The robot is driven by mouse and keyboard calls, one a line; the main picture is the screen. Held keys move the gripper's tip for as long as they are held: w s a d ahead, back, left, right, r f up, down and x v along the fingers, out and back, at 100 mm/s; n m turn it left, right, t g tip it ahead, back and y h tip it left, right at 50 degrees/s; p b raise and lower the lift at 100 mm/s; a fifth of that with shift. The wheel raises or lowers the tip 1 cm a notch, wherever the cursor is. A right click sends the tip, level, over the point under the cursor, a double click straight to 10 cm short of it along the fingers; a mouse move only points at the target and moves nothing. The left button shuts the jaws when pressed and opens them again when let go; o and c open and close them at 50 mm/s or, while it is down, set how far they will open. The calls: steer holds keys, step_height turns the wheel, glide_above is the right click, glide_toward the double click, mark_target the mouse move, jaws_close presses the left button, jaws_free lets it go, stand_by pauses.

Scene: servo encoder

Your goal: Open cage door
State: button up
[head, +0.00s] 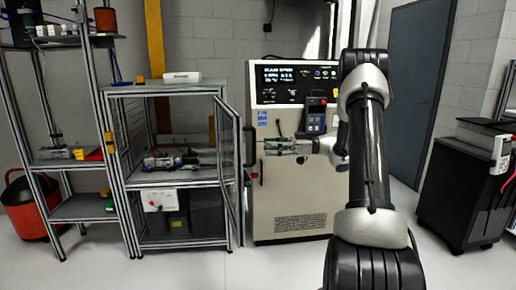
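The cage (168,91) is an aluminium-profile frame with a mesh left side, left of centre in the head view. Its framed, see-through door (228,165) stands swung outward on the cage's right side, seen at a steep angle, so the front is uncovered. A dark handle (249,146) shows by the door's outer edge. My gripper (270,147) points left, to the right of the door and in front of the beige cabinet. It appears apart from the handle and holds nothing I can make out. Its fingers are too small to tell whether they are parted.
A beige cabinet (290,205) with a display panel stands behind my gripper. Parts lie on the cage's shelf, with a white-fronted box (160,200) below. A shelf rack and red bin (25,208) are left, a black cabinet (462,185) right. Floor before the cage is clear.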

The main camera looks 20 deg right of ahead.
steer(key=v, duration=0.5)
stand_by(0.4)
